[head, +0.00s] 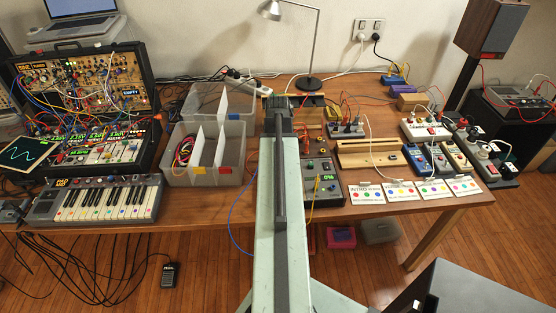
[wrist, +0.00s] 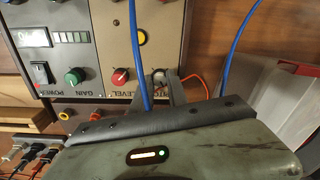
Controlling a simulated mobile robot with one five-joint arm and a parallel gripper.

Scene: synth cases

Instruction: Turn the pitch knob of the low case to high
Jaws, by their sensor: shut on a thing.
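The low case (head: 322,198) stands on the table, partly behind my arm in the head view. In the wrist view, its grey and tan panel (wrist: 118,40) carries a red knob (wrist: 120,76) by the word LEVEL and a green knob (wrist: 75,76) by GAIN. My gripper (wrist: 164,84) is shut on a small pale knob (wrist: 158,74) at the panel's corner. The label beside this knob is mostly covered by a finger, and its pointer cannot be made out. In the head view my gripper (head: 278,108) hides the knob.
A blue cable (wrist: 238,38) passes close to my fingers. A clear bin (head: 178,178) stands left of my arm. Paper cards (head: 398,191) lie to the right.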

